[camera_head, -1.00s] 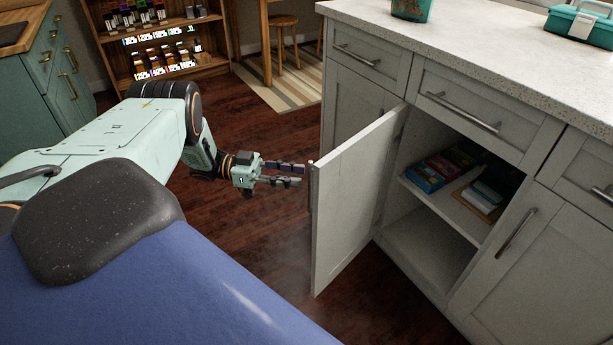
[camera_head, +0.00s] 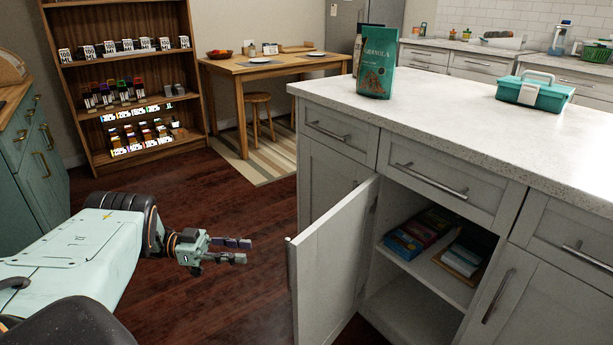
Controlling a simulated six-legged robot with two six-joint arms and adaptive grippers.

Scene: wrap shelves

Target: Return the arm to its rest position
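My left gripper (camera_head: 240,250) is in the head view at the left, held out over the dark wood floor. Its fingers are apart and nothing is between them. It is a short way left of the open cabinet door (camera_head: 330,265), with a gap of floor showing between them. The door belongs to the grey island cabinet (camera_head: 425,310) and stands swung open. My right gripper is not in view.
Boxes (camera_head: 418,234) lie on the cabinet's inner shelf. On the counter (camera_head: 440,110) stand a granola bag (camera_head: 376,65) and a teal toolbox (camera_head: 535,92). A wooden shelf (camera_head: 75,75) and a table (camera_head: 285,65) stand behind. The floor (camera_head: 215,300) around the gripper is clear.

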